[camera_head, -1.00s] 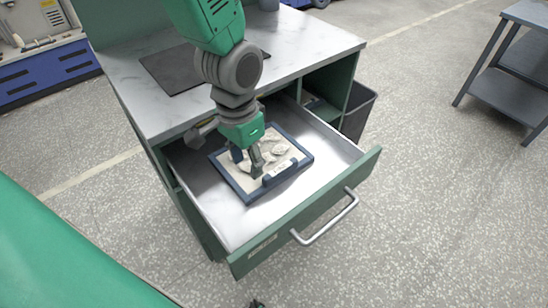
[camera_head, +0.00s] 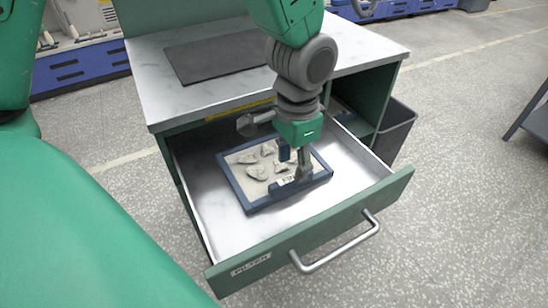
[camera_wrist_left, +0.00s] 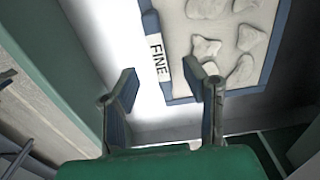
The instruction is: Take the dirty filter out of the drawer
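The dirty filter (camera_head: 236,187) lies flat in the open drawer (camera_head: 229,223). It has a dark blue frame, pale media with grey clumps, and a raised handle with a label along its front side. In the left wrist view the filter (camera_wrist_left: 281,45) shows its label, which reads FINE. My left gripper (camera_head: 294,164) points down over the right part of the filter, near the handle's right end. In the left wrist view my left gripper (camera_wrist_left: 165,92) has its fingers apart with nothing between the tips. I cannot tell whether a finger touches the filter. My right gripper is not in view.
The drawer's green front has a metal handle (camera_head: 337,245) and a label. The marble-look worktop (camera_head: 160,98), with a dark mat (camera_head: 215,57), overhangs the drawer's back. A grey bin (camera_head: 395,130) stands right of the cabinet. The drawer floor is bare around the filter.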

